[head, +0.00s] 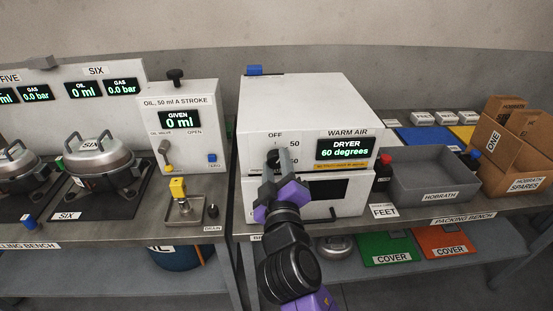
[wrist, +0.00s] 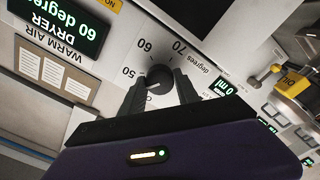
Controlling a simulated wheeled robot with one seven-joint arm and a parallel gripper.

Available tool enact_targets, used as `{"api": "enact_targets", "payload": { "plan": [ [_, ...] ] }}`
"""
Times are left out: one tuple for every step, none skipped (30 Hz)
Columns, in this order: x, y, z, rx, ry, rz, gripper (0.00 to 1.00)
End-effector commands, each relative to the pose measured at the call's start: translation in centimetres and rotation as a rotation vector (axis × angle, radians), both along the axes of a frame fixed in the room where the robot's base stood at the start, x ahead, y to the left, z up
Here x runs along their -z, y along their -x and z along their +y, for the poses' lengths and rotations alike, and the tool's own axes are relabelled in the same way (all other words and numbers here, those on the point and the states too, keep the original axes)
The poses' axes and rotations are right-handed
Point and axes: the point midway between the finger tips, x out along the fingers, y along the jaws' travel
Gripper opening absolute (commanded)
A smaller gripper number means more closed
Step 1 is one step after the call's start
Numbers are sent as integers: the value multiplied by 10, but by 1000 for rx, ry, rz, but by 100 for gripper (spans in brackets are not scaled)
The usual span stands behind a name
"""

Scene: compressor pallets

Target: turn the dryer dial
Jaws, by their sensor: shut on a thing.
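The dryer (head: 295,105) is a white box on the bench, with a display (head: 345,149) reading "60 degrees". In the wrist view its dial (wrist: 159,76) is a dark round knob on the white panel, with 50, 60 and 70 printed around it. My gripper (wrist: 158,88) is shut on the dial, one finger on each side. In the head view my gripper (head: 280,161) is at the dryer's front and hides most of the dial. The dial's pointer cannot be made out.
A grey tray (head: 432,180) and cardboard boxes (head: 515,150) stand right of the dryer. The oil unit (head: 190,120) with its valve handle stands to the left. A lower white drawer front (head: 308,205) is under the dial. A shelf with covers (head: 388,248) lies below.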

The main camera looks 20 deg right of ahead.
Motion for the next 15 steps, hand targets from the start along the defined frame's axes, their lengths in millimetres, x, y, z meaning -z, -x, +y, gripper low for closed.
{"api": "enact_targets", "payload": {
  "plan": [
    [-4,0,1,-2,41,12,0],
    [-4,0,1,-1,68,22,0],
    [-4,0,1,-2,104,33,0],
    [-4,0,1,-3,131,42,0],
    [-4,0,1,-3,158,50,0],
    [-4,0,1,-3,193,61,0],
    [-4,0,1,-2,218,70,0],
    [-4,0,1,-2,242,77,0],
    [-4,0,1,-3,275,87,0],
    [-4,0,1,-2,299,95,0],
    [-4,0,1,-2,320,103,0],
    [-4,0,1,-2,349,113,0],
    [-3,0,1,-2,372,119,0],
    [-3,0,1,-2,391,125,0],
    [-3,0,1,-3,415,133,0]
  ]
}}
